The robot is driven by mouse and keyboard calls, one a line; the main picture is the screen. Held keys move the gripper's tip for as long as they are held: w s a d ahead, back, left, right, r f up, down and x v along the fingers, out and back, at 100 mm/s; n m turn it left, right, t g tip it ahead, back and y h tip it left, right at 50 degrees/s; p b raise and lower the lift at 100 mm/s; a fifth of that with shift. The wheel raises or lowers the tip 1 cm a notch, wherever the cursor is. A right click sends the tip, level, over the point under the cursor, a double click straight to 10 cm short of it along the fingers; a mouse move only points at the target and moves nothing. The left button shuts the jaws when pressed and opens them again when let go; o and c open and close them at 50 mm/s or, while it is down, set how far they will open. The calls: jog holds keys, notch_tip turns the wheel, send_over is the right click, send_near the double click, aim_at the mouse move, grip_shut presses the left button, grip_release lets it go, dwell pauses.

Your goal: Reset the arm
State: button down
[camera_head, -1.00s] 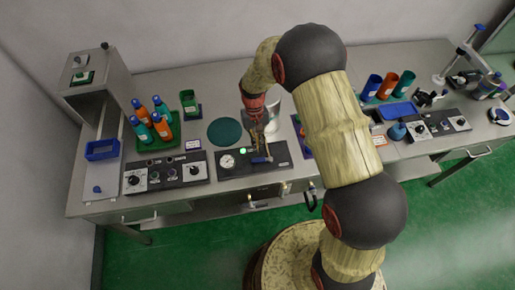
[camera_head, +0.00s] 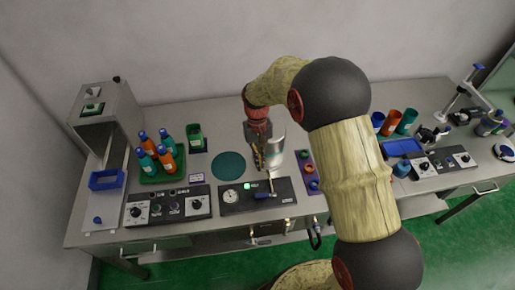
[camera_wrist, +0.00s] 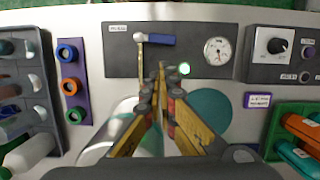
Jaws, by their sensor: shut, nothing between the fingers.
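My gripper (camera_head: 261,158) hangs pointing down over the back edge of the black gauge panel (camera_head: 232,204), in front of a silver cylinder (camera_head: 276,139). In the wrist view its yellow fingers (camera_wrist: 160,72) come together, shut and empty. The panel (camera_wrist: 122,65) there carries a round gauge (camera_wrist: 217,51), a lit green lamp (camera_wrist: 184,69) and a blue-handled lever (camera_wrist: 160,40). The fingertips show over the panel's edge; whether they touch it cannot be told. The silver cylinder is partly hidden behind the gripper.
A round green mat (camera_head: 229,166) lies left of the gripper. A green tray of bottles (camera_head: 160,172) and a metal press (camera_head: 104,112) stand further left. A purple strip with rings (camera_head: 311,172) is close on the right. Several cups (camera_head: 391,123) stand beyond my arm.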

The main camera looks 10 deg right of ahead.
jog(key=s+d+r+t+b, duration=0.2)
jog(key=s+d+r+t, duration=0.2)
jog(key=s+r, duration=0.7)
jog(key=s+d+r+t+b, duration=0.2)
jog(key=s+d+r+t, duration=0.2)
jog(key=s+r, duration=0.8)
jog(key=shift+s+d+m, duration=0.3)
jog(key=shift+s+d, duration=0.15)
jog(key=shift+s, duration=0.25)
